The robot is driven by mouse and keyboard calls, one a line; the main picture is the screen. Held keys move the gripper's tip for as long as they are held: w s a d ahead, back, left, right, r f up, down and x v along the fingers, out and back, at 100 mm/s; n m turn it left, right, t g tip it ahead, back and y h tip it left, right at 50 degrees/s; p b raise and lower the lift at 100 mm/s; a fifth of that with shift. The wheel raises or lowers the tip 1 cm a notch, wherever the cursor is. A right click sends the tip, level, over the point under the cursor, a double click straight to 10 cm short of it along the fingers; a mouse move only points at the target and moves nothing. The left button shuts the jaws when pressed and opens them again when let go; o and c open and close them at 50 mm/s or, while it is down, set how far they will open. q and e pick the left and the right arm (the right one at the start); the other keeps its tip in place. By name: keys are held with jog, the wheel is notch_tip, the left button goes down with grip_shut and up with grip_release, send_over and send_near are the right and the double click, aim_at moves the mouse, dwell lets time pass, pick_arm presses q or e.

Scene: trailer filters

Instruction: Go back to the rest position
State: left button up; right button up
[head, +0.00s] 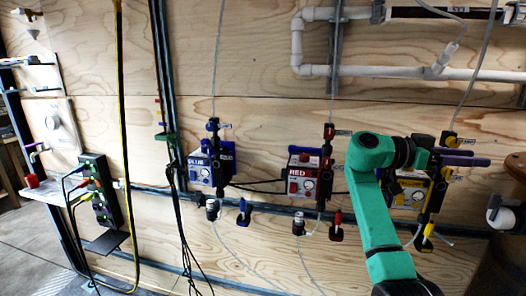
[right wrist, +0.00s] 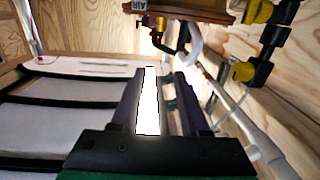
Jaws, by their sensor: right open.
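My right arm rises from the bottom right of the head view. Its gripper (head: 465,158) is in front of the plywood wall near the top of the yellow filter unit (head: 410,194), which my wrist partly hides. In the right wrist view the two dark fingers (right wrist: 160,74) stand apart with nothing held between them. I cannot tell how close they are to the yellow unit's fittings. The red filter unit (head: 303,186) and the blue filter unit (head: 199,172) hang to the left, clear of my arm. My left gripper is not in view.
White pipes (head: 385,71) run along the upper right wall. Thin hoses and cables hang between the units. A dark power strip (head: 102,190) is at the left. Yellow valve fittings (right wrist: 243,72) and a white hose are right of the fingers in the right wrist view.

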jog(key=s+a+f+n+t+y, duration=0.1)
jog(key=a+f+n+t+y, duration=0.3)
jog(key=f, duration=0.7)
jog(key=s+f+n+t+y, duration=0.1)
jog(key=f+n, duration=0.4)
jog(key=f, duration=0.7)
jog(key=s+a+f+n+t+y, duration=0.1)
jog(key=a+f+n+t+y, duration=0.3)
jog(key=f, duration=0.7)
jog(key=s+a+f+n+y, duration=0.8)
jog(key=s+a+f+n, duration=0.25)
jog(key=s+a, duration=0.45)
notch_tip(320, 180, down, 12)
jog(key=g, duration=0.1)
jog(key=s+d+f+g, duration=0.1)
jog(key=s+f, duration=0.4)
jog(key=f, duration=0.5)
jog(key=s+f+g, duration=0.1)
jog(key=s+f, duration=0.4)
jog(key=f, duration=0.6)
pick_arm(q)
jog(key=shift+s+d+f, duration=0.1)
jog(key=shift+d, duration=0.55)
pick_arm(e)
jog(key=s+d+f, duration=0.1)
jog(key=s+f, duration=0.4)
jog(key=s, duration=0.4)
jog(key=shift+s+d, duration=0.2)
jog(key=shift+d, duration=0.2)
